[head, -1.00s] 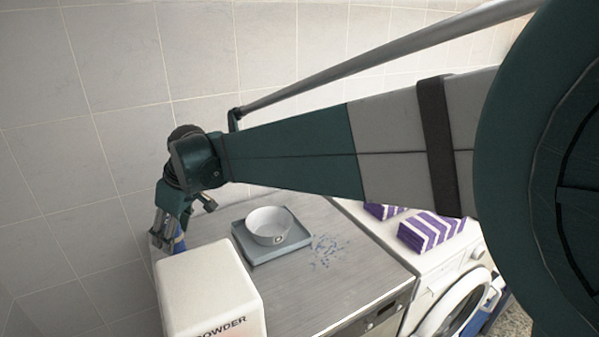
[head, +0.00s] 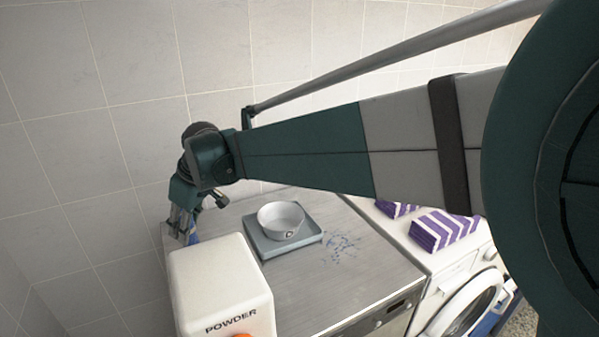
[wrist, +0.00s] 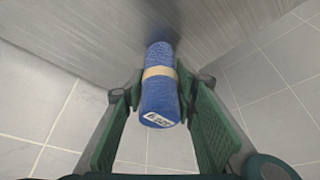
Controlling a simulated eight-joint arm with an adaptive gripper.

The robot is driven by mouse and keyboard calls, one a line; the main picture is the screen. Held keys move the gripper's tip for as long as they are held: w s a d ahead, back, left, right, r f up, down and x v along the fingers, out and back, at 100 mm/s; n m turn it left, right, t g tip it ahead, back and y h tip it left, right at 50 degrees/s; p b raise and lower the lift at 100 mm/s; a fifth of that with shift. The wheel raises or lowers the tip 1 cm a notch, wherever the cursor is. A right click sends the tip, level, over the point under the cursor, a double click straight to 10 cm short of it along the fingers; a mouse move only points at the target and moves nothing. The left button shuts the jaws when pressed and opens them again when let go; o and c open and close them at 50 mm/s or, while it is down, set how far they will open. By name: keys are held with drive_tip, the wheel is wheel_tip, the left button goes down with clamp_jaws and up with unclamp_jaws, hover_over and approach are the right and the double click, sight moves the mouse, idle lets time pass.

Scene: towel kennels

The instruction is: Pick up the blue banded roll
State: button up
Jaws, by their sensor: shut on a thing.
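The blue banded roll (wrist: 160,95) is a blue textured cylinder with a tan band and a small white printed label near its near end. In the wrist view it lies lengthwise between the two green fingers of my gripper (wrist: 162,78), which is shut on it. Its far end is close to the grey worktop; I cannot tell whether they touch. In the head view my gripper (head: 183,232) points down at the worktop's far left corner, with only a sliver of the blue roll (head: 194,239) showing. The powder box partly blocks that spot.
A white powder box (head: 218,285) stands close in front of my gripper. Purple striped towels (head: 445,230) lie on the white washer at right.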

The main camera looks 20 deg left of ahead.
drive_tip(key=shift+r, duration=0.2)
drive_tip(key=shift+r, duration=4.85)
